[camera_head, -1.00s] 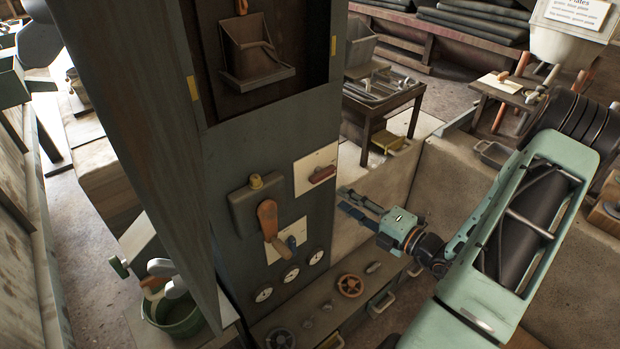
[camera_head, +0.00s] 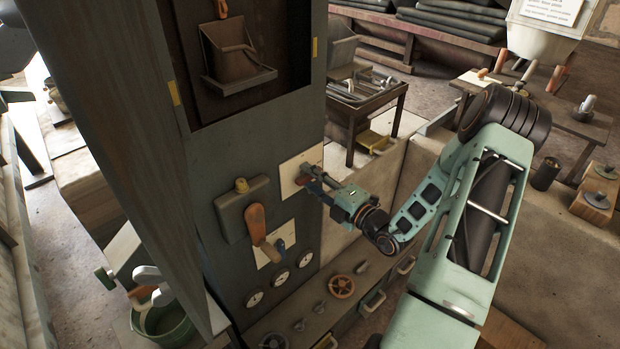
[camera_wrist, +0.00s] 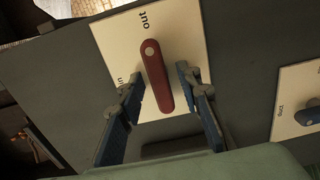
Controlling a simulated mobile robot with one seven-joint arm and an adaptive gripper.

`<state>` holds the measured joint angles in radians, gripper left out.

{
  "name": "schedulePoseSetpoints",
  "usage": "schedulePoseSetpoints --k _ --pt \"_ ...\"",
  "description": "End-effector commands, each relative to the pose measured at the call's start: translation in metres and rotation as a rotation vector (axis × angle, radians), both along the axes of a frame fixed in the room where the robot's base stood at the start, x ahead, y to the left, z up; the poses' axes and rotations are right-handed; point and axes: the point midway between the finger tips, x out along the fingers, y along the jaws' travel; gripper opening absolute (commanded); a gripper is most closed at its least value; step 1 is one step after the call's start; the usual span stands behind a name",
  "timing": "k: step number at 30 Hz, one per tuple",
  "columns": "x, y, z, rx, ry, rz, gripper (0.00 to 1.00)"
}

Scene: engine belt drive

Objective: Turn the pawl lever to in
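A dark red lever (camera_wrist: 157,78) sits on a cream plate (camera_wrist: 185,30) marked "out", with a second, partly hidden label that seems to read "in". In the wrist view its round pivot is near the top and its free end points down the picture, away from "out". My gripper (camera_wrist: 159,84) is open, with one blue finger on each side of the lever. Gaps show between fingers and lever. In the head view the plate (camera_head: 292,178) is on the dark cabinet front, and my gripper (camera_head: 312,182) is right at it, hiding much of the lever.
An orange-handled lever (camera_head: 255,224) on a grey box is left of the plate. An orange handwheel (camera_head: 341,286) is lower right.

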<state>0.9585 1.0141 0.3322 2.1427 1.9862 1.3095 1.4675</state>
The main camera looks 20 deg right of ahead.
Motion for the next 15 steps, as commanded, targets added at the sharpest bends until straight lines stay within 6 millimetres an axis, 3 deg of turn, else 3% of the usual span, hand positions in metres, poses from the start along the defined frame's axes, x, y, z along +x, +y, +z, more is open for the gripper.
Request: schedulePoseSetpoints --k 8,15 --pt "0.0013 0.0004 -0.0001 0.001 0.0 -0.001 0.32" --pt "0.0011 0.0003 -0.0001 0.0 0.0 0.0 0.05"
